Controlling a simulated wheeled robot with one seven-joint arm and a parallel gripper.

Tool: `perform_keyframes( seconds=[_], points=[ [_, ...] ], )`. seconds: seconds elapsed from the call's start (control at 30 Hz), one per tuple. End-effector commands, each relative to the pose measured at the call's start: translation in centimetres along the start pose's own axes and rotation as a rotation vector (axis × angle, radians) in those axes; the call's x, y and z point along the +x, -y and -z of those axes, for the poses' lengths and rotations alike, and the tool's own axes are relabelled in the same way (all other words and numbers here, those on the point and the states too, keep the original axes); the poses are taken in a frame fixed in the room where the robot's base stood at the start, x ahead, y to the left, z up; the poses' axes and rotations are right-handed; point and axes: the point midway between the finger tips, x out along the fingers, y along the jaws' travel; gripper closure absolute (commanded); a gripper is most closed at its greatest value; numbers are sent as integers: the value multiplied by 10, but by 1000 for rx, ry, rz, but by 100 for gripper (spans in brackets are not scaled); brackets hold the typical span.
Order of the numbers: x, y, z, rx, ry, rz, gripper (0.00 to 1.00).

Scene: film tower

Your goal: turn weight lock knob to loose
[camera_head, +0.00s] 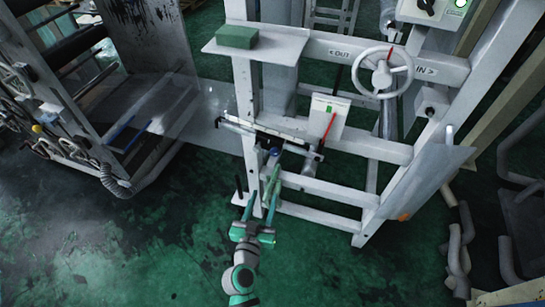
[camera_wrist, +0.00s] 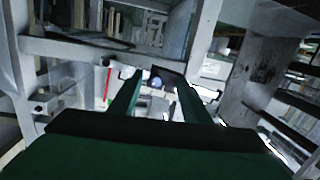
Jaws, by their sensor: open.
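A small round knob with a blue cap (camera_head: 275,151) sits on the lower front of the white frame. I take it as the weight lock knob, though no label on it is readable. It also shows in the wrist view (camera_wrist: 155,83), between and beyond the fingertips. My gripper (camera_head: 262,190) is open, with its two green fingers pointing at the frame, just in front of and below the knob. In the wrist view the gripper (camera_wrist: 157,77) has one finger on each side of the knob. I cannot tell whether either finger touches it.
A white handwheel (camera_head: 384,73) with "OUT" and "IN" marks is on the upper beam. A white plate with a red pointer (camera_head: 328,118) stands right of the knob. A green block (camera_head: 237,37) lies on a shelf above. Rails surround the knob; the green floor (camera_head: 330,265) in front is clear.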

Motion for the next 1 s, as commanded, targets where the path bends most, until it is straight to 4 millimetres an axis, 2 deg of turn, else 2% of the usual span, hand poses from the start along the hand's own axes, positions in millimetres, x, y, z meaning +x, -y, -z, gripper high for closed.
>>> perform_keyframes(
  seconds=[0.03, 0.1, 0.3, 0.47, 0.8, 1.0],
  points=[
    [12, 5, 14, 12, -27, -21, 56],
    [22, 8, 27, 29, -53, -47, 56],
    [37, 11, 47, 52, -93, -88, 56],
    [50, 10, 50, 54, -97, -91, 56],
    [108, 5, 55, 53, -96, -91, 56],
    [133, 2, 57, 53, -96, -90, 56]
  ],
)
